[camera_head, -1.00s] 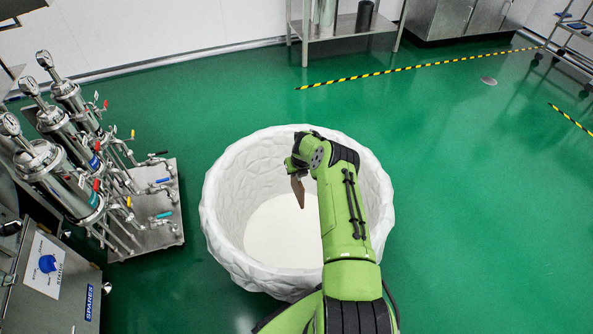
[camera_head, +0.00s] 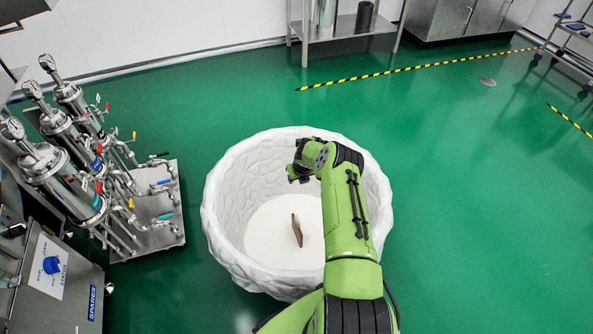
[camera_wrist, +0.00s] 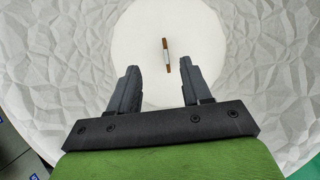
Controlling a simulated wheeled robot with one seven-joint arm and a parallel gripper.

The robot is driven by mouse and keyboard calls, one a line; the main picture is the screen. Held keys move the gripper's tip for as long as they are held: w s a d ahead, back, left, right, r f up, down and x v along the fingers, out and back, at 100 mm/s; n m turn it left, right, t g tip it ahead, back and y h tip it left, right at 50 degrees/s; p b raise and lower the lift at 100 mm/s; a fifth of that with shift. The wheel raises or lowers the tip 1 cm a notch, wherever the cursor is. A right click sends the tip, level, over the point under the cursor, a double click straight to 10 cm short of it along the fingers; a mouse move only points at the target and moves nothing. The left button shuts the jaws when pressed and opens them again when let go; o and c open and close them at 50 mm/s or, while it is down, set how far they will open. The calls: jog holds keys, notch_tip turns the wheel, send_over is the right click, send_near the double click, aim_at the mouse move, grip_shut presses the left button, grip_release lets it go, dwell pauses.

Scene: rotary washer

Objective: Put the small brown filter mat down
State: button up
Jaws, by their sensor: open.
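The small brown filter mat (camera_head: 297,230) is inside the large white tub (camera_head: 225,235), below my gripper (camera_head: 298,180) and apart from it. In the wrist view the mat (camera_wrist: 166,57) shows as a thin, edge-on brown and white strip over the tub's pale floor, beyond my fingertips. I cannot tell whether it touches the floor or is still in the air. My gripper also shows in the wrist view (camera_wrist: 160,75), with its two dark fingers spread wide and nothing between them. It is over the tub's opening.
A rack of steel filter housings (camera_head: 85,150) with gauges and valves stands left of the tub. A steel box marked SPARES (camera_head: 55,280) is at the lower left. A steel table (camera_head: 345,25) stands at the back wall.

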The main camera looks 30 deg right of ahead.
jog(key=shift+s+a+r+p, duration=0.1)
jog(key=shift+s+a+p, duration=0.05)
jog(key=shift+s+p, duration=0.35)
jog(key=shift+s+a+r+p, duration=0.15)
jog(key=shift+s+p, duration=0.25)
jog(key=shift+s, duration=0.2)
